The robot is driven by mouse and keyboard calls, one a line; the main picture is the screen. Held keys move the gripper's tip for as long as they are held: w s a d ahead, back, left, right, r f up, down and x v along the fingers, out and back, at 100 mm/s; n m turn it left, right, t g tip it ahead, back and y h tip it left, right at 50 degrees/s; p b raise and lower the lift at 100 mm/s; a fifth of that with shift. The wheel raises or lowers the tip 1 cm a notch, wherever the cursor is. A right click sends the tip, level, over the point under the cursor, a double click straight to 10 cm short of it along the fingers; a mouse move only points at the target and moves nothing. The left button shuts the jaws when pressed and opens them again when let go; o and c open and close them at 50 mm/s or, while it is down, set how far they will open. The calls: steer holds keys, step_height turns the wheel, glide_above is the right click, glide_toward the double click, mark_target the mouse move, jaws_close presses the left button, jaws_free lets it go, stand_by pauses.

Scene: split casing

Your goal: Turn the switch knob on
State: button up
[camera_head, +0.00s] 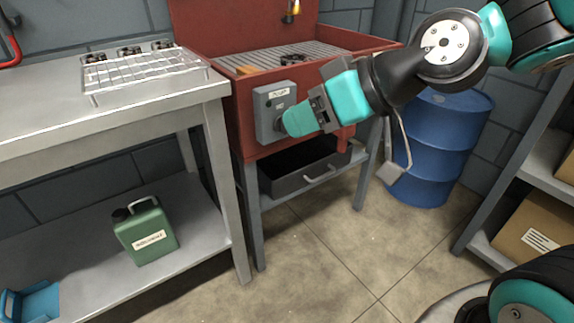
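A grey switch box (272,105) is fixed to the front left of the red cabinet. It has a small label on its upper part and further small markings below. My gripper (288,122) reaches in from the right, with its teal fingers against or just in front of the lower part of the box face. The switch knob is hidden behind the fingers, so its position does not show. I cannot tell whether the fingers are closed around it or touch it.
The red cabinet (217,75) has a grated bed and a dark drawer (300,170) below. A metal bench (55,120) stands left, with a green canister (145,232) on its lower shelf. A blue barrel (440,150) and shelving with boxes are right. The middle floor is clear.

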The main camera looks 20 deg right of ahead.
steer(key=w+d+f+m+t+b, duration=0.1)
steer(key=w+d+f+t+b, duration=0.15)
steer(key=f+b, duration=0.4)
steer(key=w+d+f+t+b, duration=0.2)
steer(key=w+f+t+b, duration=0.15)
steer(key=f+b, duration=0.35)
steer(key=m+t+h+b, duration=0.2)
steer(key=t, duration=0.2)
glide_toward(278, 125)
steer(key=d+p+x, duration=0.1)
steer(key=p+x, duration=0.6)
steer(key=p, duration=0.1)
steer(key=shift+w+p, duration=0.2)
steer(key=shift+p, duration=0.2)
steer(key=shift+c, duration=0.2)
jaws_close()
